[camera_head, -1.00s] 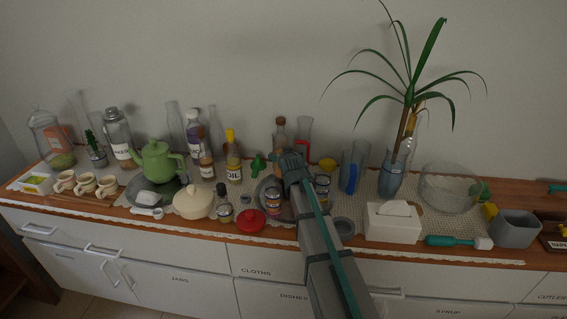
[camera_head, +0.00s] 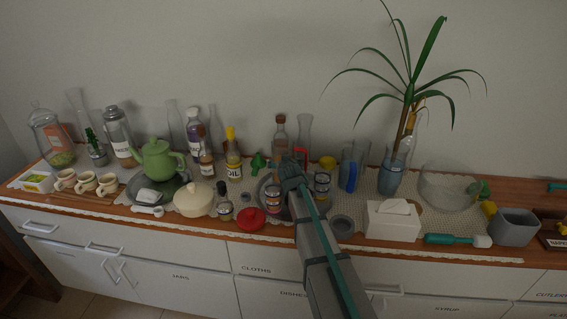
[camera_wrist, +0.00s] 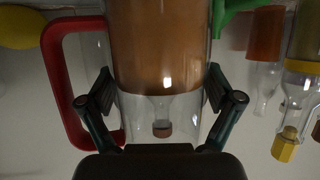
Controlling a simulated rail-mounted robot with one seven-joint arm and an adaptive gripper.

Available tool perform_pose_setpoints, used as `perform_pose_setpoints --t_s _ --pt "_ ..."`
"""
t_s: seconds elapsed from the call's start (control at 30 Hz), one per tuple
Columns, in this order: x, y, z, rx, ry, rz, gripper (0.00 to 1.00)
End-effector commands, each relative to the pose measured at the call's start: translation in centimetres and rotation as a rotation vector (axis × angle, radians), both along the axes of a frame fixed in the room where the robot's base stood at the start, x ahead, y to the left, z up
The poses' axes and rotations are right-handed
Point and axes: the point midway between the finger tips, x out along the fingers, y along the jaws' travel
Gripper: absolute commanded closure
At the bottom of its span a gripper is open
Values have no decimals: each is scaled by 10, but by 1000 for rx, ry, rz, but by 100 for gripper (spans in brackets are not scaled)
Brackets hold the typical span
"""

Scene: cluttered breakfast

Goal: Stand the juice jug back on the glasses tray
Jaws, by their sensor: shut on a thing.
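The juice jug (camera_wrist: 155,45) is clear, with orange-brown juice and a red handle (camera_wrist: 60,85). It fills the middle of the wrist view. My gripper (camera_wrist: 160,88) is shut on the jug's clear wall, one finger on each side. In the head view my gripper (camera_head: 291,170) hides most of the jug; a bit of red handle (camera_head: 300,154) shows behind it. The glasses tray (camera_head: 260,189) is round and grey, partly hidden by my arm. Glasses with orange and blue bands stand at its left (camera_head: 273,203) and right (camera_head: 322,186). Whether the jug touches the tray is hidden.
A brown bottle (camera_head: 281,133) and a tall clear vase (camera_head: 305,132) stand close behind. A red lid (camera_head: 251,219) lies front left, and a small grey bowl (camera_head: 342,226) front right. A blue-handled jug (camera_head: 352,168) and the plant vase (camera_head: 391,178) stand to the right.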

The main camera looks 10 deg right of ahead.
Motion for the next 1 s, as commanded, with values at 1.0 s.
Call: perform_pose_setpoints --t_s 1.0 --pt "-79 5 33 -1 -2 0 0"
